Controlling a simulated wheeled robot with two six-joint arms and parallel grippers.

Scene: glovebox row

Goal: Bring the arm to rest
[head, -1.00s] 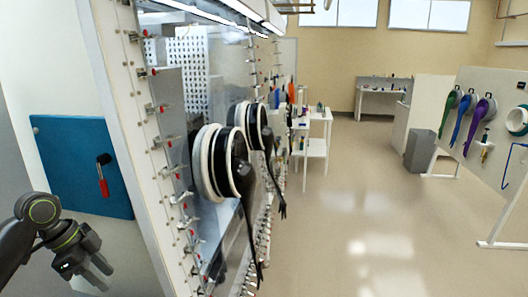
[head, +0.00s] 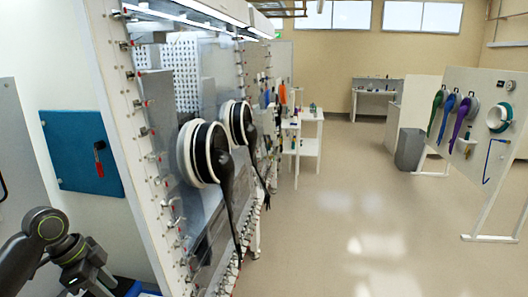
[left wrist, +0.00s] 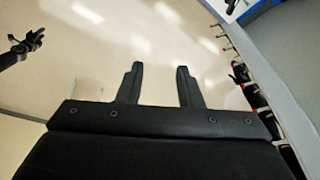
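My left arm comes in at the lower left of the head view, with its gripper (head: 98,284) low at the bottom edge, left of the glovebox front. In the left wrist view the two fingers of my left gripper (left wrist: 160,68) stand apart with nothing between them, above pale floor. A small dark jointed arm end (left wrist: 25,45) at the upper left of the left wrist view looks like my right gripper; its fingers are too small to read. My right arm is not in the head view.
The glovebox (head: 128,150) stands close on the left, with black gloves (head: 228,200) hanging from its ports. A blue panel (head: 80,150) with a red-handled switch is on the wall. A white pegboard (head: 490,90) stands right, a grey bin (head: 410,148) behind it. The middle floor is clear.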

